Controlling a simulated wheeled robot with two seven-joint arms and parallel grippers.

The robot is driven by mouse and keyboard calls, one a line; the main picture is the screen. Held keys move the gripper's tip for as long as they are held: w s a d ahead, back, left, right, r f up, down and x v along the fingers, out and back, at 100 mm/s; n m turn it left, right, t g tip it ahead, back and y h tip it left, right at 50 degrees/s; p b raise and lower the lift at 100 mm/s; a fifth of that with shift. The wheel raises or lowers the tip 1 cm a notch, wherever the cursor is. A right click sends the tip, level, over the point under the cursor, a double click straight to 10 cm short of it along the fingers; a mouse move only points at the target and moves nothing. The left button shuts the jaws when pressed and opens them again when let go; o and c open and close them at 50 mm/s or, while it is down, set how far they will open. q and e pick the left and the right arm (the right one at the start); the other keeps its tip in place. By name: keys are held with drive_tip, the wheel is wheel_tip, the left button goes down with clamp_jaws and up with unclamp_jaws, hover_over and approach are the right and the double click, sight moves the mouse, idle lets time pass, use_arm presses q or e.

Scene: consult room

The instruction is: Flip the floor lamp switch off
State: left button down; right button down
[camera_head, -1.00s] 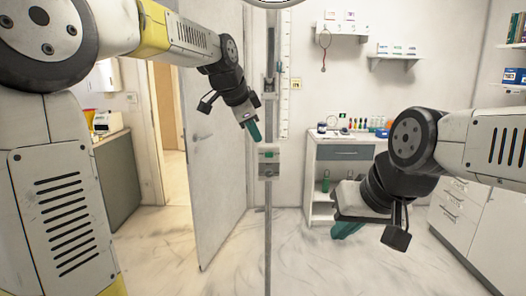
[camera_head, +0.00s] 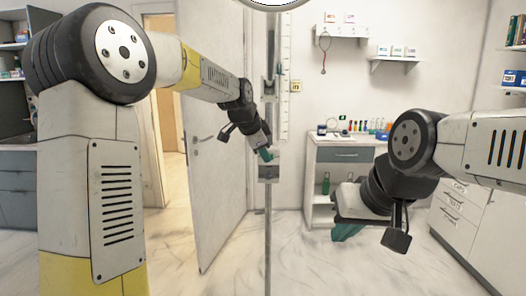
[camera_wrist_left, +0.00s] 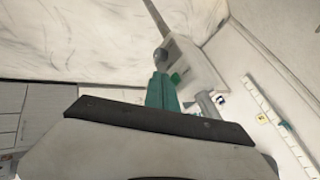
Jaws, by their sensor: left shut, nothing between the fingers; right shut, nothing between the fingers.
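My right gripper (camera_head: 347,232) is shut and empty, low at the right.
The lamp's round head (camera_head: 275,2) is at the top edge. A grey door (camera_head: 215,150) stands open behind the pole on the left. A white cabinet (camera_head: 326,152) with bottles stands behind to the right. The floor around the pole looks clear.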

use_arm(q)
drive_tip(key=shift+w+a, duration=0.15)
drive_tip(key=shift+w, duration=0.85)
drive_tip(key=shift+w+a+m, duration=0.15)
drive_tip(key=shift+w+m, duration=0.1)
drive_tip(key=shift+m, duration=0.15)
drive_tip(key=shift+h, duration=0.3)
drive_tip(key=shift+s+d, duration=0.35)
drive_tip(key=shift+d, duration=0.45)
